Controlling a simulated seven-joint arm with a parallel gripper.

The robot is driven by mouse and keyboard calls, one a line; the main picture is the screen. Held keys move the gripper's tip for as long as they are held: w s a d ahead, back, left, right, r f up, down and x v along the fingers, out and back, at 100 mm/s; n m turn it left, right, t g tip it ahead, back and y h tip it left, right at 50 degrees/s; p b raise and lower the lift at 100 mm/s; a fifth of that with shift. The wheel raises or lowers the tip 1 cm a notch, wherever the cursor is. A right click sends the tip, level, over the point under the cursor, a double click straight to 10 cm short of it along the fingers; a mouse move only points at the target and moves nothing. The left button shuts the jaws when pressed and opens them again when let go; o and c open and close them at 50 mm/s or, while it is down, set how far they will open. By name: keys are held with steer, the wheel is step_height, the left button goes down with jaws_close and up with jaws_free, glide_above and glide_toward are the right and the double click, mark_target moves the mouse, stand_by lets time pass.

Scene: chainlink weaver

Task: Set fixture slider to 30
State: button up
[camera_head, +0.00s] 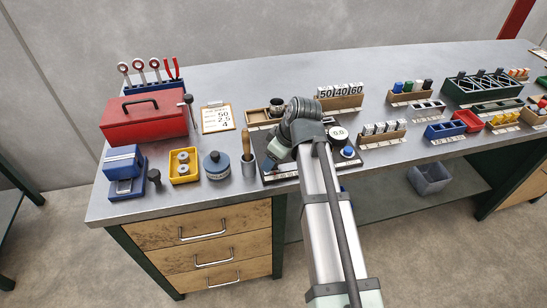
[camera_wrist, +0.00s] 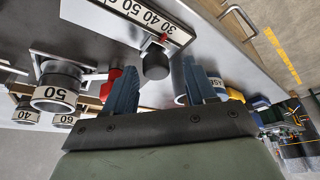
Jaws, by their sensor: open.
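The slider's white scale plate (camera_wrist: 120,8) shows in the wrist view with 30, 40, 50 and 60 legible. The dark round slider knob (camera_wrist: 155,64) is beside the plate. My gripper (camera_wrist: 160,66) is open, with one blue finger on each side of the knob; I cannot tell whether either touches it. In the head view my gripper (camera_head: 271,163) is low over the left part of the dark fixture board (camera_head: 257,147). The scale strip (camera_head: 284,175) at its front edge is small, and the knob is hidden there.
A dial reading 0.0 (camera_head: 338,134) and a blue button (camera_head: 348,152) are on the board's right. A wooden-handled tool in a cup (camera_head: 247,160) stands close left. Numbered pieces (camera_head: 340,91) sit in a rack behind. A clipboard (camera_head: 216,118) lies back left.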

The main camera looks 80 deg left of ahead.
steer(key=v, duration=1.3)
steer(key=shift+r, duration=0.3)
steer(key=shift+w+d, duration=0.1)
